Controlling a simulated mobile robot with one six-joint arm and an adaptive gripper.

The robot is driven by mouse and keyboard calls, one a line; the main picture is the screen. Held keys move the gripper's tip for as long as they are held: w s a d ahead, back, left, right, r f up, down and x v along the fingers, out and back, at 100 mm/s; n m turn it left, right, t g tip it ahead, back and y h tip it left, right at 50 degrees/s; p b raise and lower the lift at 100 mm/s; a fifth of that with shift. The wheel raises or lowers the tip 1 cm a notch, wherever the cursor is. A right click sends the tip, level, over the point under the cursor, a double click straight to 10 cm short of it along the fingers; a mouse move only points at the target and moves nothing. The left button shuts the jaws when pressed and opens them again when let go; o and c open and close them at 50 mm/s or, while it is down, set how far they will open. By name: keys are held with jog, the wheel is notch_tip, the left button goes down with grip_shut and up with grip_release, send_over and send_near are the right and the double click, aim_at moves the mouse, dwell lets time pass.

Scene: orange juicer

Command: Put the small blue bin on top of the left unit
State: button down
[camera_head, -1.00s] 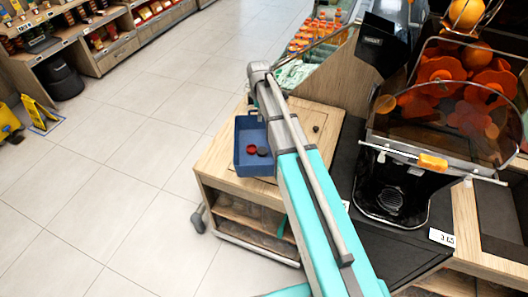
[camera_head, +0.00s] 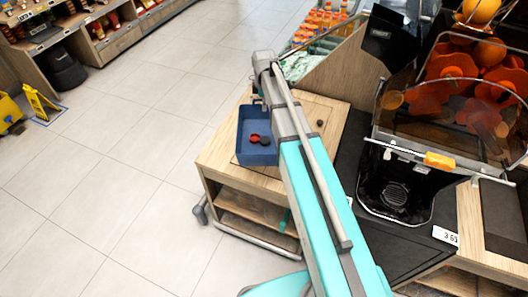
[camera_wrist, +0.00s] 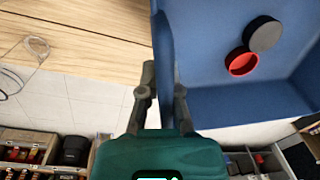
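The small blue bin (camera_head: 249,154) shows upright over the light wooden top of the left unit (camera_head: 214,157) in the head view. It holds a red cap (camera_wrist: 241,63) and a dark cap (camera_wrist: 263,34). In the wrist view my gripper (camera_wrist: 165,80) has one finger on each side of the bin's wall (camera_wrist: 165,45) and is shut on it. In the head view my arm hides the gripper and the bin's right side. I cannot tell whether the bin's base touches the unit top.
The orange juicer (camera_head: 400,190) stands right of the unit on a dark counter. A wooden panel (camera_head: 335,68) rises behind, with bottles (camera_head: 325,20) beyond it. Open tiled floor (camera_head: 110,150) lies left. A yellow floor sign (camera_head: 38,101) stands far left.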

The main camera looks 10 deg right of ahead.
jog(key=s+d+m, duration=0.4)
jog(key=s+d, duration=0.4)
jog(key=d, duration=0.3)
jog(key=shift+s+d+m, duration=0.25)
jog(key=shift+d+m, duration=0.05)
jog(key=w+a+f+b, duration=0.6)
jog(key=w+f+b, duration=0.3)
jog(key=w, duration=0.3)
jog(key=shift+s, duration=0.1)
